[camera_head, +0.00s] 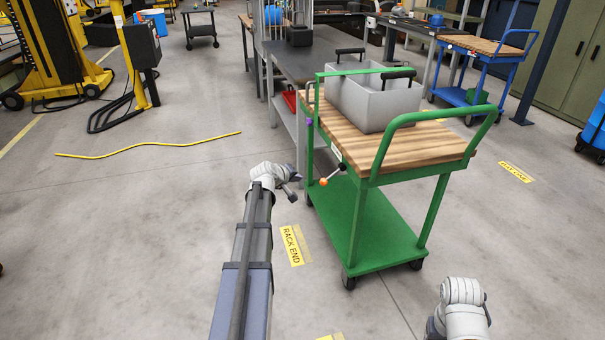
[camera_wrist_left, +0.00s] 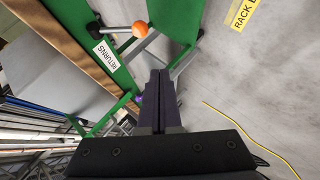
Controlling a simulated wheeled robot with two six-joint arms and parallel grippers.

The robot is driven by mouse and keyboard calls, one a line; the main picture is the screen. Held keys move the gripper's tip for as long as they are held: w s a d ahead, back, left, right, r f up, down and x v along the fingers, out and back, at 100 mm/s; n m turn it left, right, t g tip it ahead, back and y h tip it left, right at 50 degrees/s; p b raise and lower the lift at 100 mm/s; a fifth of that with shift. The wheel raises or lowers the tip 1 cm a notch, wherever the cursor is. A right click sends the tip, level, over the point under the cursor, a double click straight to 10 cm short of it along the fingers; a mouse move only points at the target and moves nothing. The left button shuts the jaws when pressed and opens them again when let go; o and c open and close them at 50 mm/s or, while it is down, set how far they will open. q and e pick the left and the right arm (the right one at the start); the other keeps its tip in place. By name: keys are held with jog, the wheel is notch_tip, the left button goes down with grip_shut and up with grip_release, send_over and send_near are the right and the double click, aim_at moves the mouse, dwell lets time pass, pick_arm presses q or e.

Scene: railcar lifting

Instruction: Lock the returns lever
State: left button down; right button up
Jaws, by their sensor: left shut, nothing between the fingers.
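The returns lever (camera_head: 333,175) is a short metal rod with an orange ball knob on the near left side of the green cart (camera_head: 360,215). In the left wrist view the orange knob (camera_wrist_left: 140,29) stands beside the white RETURNS label (camera_wrist_left: 106,55). My left gripper (camera_head: 293,196) is just left of the knob in the head view, apart from it. In the wrist view its dark fingers (camera_wrist_left: 159,73) are together with nothing between them, and the knob lies beyond and left of the tips. My right arm shows at the lower right, but its fingers do not.
The green cart has a wooden top with a grey bin (camera_head: 375,95) on it. A grey workbench (camera_head: 315,60) stands behind. A blue cart (camera_head: 480,70) is at the back right. A yellow cable (camera_head: 150,146) lies on the floor at left.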

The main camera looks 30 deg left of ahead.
pick_arm(q)
jog(key=shift+p+v, duration=0.5)
jog(key=shift+v, duration=1.3)
jog(key=shift+s+a+f, duration=0.15)
jog(key=shift+f, duration=0.1)
jog(key=s+d+r+m+g+h+p, duration=0.1)
jog(key=s+d+r+m+g+p, duration=0.3)
jog(key=d, duration=0.6)
jog(key=s+d+r+m+h+p, duration=0.15)
jog(key=d+p, duration=0.35)
jog(key=d, duration=0.6)
jog(key=s+d+r+m+g+h+p, duration=0.15)
jog(key=d+m+p, duration=0.3)
jog(key=d, duration=0.55)
jog(key=s+d+r+m+g+y+p, duration=0.2)
jog(key=s+d+p, duration=0.4)
jog(key=s, duration=0.3)
jog(key=s+d+r+m+g+y+p, duration=0.2)
jog(key=s+d+r+m+g+p, duration=0.2)
jog(key=s+d+r+p, duration=0.2)
jog(key=s+d+r, duration=0.1)
jog(key=s+d, duration=0.1)
jog(key=s, duration=0.1)
jog(key=shift+s+d+r+m, duration=0.15)
jog(key=shift+s+d+m, duration=0.05)
jog(key=shift+m, duration=0.1)
